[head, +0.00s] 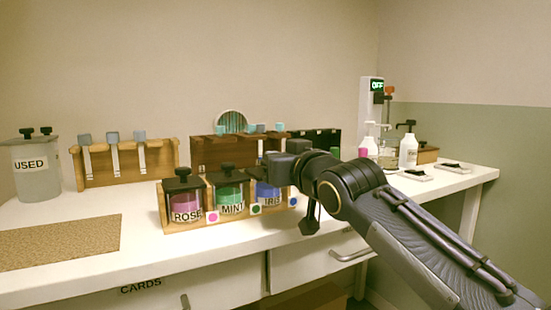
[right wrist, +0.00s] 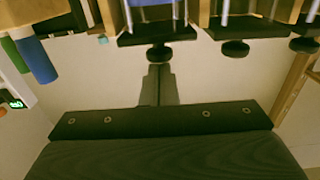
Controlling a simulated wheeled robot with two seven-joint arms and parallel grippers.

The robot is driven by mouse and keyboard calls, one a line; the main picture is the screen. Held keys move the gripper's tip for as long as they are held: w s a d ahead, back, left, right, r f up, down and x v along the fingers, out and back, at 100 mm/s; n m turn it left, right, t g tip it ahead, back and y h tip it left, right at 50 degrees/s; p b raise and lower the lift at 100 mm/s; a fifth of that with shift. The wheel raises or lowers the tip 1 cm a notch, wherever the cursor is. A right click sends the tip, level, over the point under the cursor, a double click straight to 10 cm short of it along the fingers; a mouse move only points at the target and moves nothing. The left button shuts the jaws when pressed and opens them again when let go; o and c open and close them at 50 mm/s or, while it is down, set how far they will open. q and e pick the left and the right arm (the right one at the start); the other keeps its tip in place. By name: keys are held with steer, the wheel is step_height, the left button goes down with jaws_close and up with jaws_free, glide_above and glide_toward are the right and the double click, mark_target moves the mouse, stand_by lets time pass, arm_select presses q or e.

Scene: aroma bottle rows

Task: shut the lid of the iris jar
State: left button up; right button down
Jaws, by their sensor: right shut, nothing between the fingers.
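The iris jar (head: 267,194) has blue contents and an IRIS label. It stands at the right end of a wooden rack in the head view. My right gripper (head: 279,165) is over it and hides its lid there. The right wrist view looks upside down. There, the shut, empty fingers (right wrist: 158,72) point at the knob of the nearest dark lid (right wrist: 157,39), apparently the iris lid. The fingertips are close to the knob; I cannot tell whether they touch. That lid looks roughly level, but whether it is fully seated is unclear. My left gripper is out of view.
The rose jar (head: 185,202) and mint jar (head: 229,193) stand beside it with dark knobbed lids. Behind are wooden vial racks (head: 125,166). A USED jar (head: 37,170) and a brown mat (head: 60,243) are at left. Bottles (head: 408,151) stand at right.

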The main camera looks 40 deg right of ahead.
steer(key=shift+w+d+f+g, duration=0.1)
steer(key=shift+f+g, duration=0.05)
steer(key=shift+f, duration=0.4)
steer(key=shift+w+d+f+g, duration=0.1)
steer(key=shift+f+g, duration=0.05)
steer(key=shift+f, duration=0.35)
step_height(320, 180, up, 6)
steer(key=s+p, duration=0.1)
steer(key=p, duration=0.3)
steer(key=s+a+f, duration=0.2)
steer(key=s+f, duration=0.4)
steer(key=shift+s+f+b, duration=0.3)
steer(key=shift+s+f, duration=0.1)
steer(key=shift+a, duration=0.1)
